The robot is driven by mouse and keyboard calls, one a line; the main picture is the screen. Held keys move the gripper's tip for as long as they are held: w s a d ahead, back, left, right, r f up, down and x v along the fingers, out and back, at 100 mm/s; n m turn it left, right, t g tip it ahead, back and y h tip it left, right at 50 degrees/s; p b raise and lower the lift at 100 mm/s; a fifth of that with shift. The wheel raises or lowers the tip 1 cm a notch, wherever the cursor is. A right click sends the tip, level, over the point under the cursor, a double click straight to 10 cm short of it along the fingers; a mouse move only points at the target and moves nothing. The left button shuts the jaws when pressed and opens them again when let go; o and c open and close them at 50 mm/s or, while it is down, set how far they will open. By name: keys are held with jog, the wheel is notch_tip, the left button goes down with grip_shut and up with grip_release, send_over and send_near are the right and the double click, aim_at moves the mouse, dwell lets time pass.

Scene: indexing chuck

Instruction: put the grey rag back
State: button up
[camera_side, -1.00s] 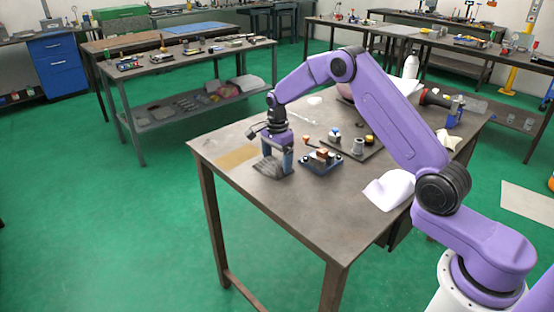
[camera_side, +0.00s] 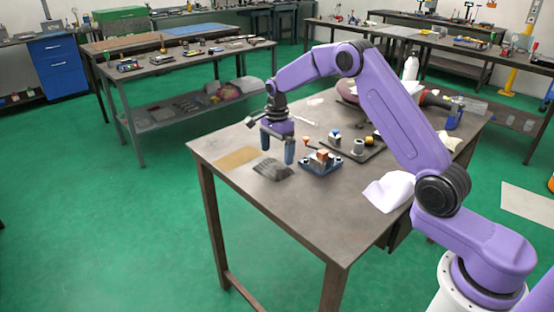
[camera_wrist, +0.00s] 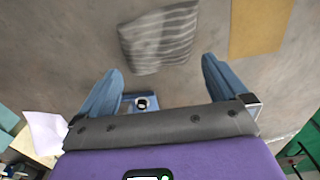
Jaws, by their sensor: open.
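The grey rag (camera_side: 272,169) lies on the table, dark grey with lighter stripes. In the wrist view the rag (camera_wrist: 159,38) lies ahead of my fingers, clear of both. My gripper (camera_side: 277,155) is open and empty, raised above the table by the rag. In the wrist view its two blue fingers (camera_wrist: 161,80) are spread wide apart. A flat tan patch (camera_side: 237,158) is on the table to the left of the rag; the wrist view shows it too (camera_wrist: 258,25), apart from the rag.
A blue fixture with an orange-brown block (camera_side: 322,161) stands just right of the rag. Behind it is a dark tray (camera_side: 367,152) with small parts. A white cloth (camera_side: 388,191) lies at the right edge. The table's front part is clear.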

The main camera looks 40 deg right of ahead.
aim_at(277, 161)
notch_tip(277, 161, up, 8)
jog(key=s+a+r+n, duration=0.2)
jog(key=s+a+n, duration=0.5)
jog(key=s, duration=0.2)
jog(key=s+a+r+n, duration=0.2)
jog(key=s+a+n, duration=0.55)
jog(key=s, duration=0.25)
jog(key=s+d+f+n, duration=0.1)
jog(key=s+d+n, duration=0.2)
jog(key=s+n, duration=0.5)
jog(key=s+d+f+n, duration=0.1)
jog(key=s+d+n, duration=0.2)
jog(key=s+n, duration=0.5)
jog(key=s, duration=0.9)
jog(key=shift+f, duration=0.2)
